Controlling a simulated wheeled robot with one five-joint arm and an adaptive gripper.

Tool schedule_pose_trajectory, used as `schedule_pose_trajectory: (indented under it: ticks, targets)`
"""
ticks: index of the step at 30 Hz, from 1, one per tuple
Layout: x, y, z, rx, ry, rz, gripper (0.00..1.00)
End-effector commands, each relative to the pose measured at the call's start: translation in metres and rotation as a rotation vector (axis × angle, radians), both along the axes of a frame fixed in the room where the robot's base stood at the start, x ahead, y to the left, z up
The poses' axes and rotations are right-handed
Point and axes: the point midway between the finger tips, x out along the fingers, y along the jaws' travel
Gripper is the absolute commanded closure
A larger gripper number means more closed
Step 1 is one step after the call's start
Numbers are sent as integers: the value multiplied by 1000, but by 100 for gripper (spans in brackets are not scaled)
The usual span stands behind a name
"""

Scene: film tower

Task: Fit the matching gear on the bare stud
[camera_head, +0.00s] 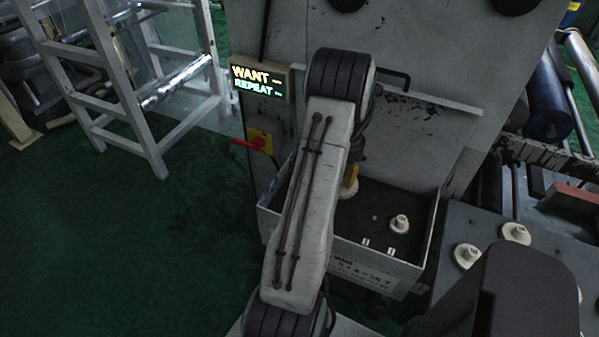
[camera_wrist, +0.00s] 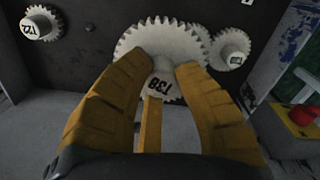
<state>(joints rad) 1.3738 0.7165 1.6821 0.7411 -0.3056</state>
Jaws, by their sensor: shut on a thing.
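My gripper (camera_wrist: 162,80) has its yellow fingers shut around the hub of a large white gear (camera_wrist: 135,40). The hub label seems to read 138, upside down. The gear's underside is hidden, so I cannot tell its height over the plate or whether a stud is inside it. In the head view my gripper (camera_head: 350,178) is over the dark-floored tray, largely behind my arm. A white gear (camera_head: 399,224) stands in the tray, also in the wrist view (camera_wrist: 40,24). A small pale stud (camera_head: 375,217) shows bare beside it. Another gear (camera_wrist: 232,47) sits close to the held one.
Two loose white gears (camera_head: 466,255) (camera_head: 515,233) lie on the grey bench at right. The tray's raised wall (camera_head: 345,250) surrounds the work area. A lit sign (camera_head: 259,82) reads WANT and REPEAT, its small text unreadable. A red-handled switch (camera_head: 250,143) is left of my arm.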

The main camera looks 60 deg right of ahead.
Motion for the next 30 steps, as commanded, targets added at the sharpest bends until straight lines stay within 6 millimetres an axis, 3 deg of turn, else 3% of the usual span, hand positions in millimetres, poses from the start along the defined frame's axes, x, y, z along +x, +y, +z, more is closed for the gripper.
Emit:
schedule_pose_trajectory:
  ticks: [1,6,12,18,30]
  targets:
    - [-20,-4,3,-1,-1,-37,100]
    - [-68,-11,8,-1,0,-120,100]
    - [-103,-12,10,-1,0,-177,100]
    - [-116,-12,10,-1,0,-199,100]
    - [-117,-12,-9,0,1,-201,100]
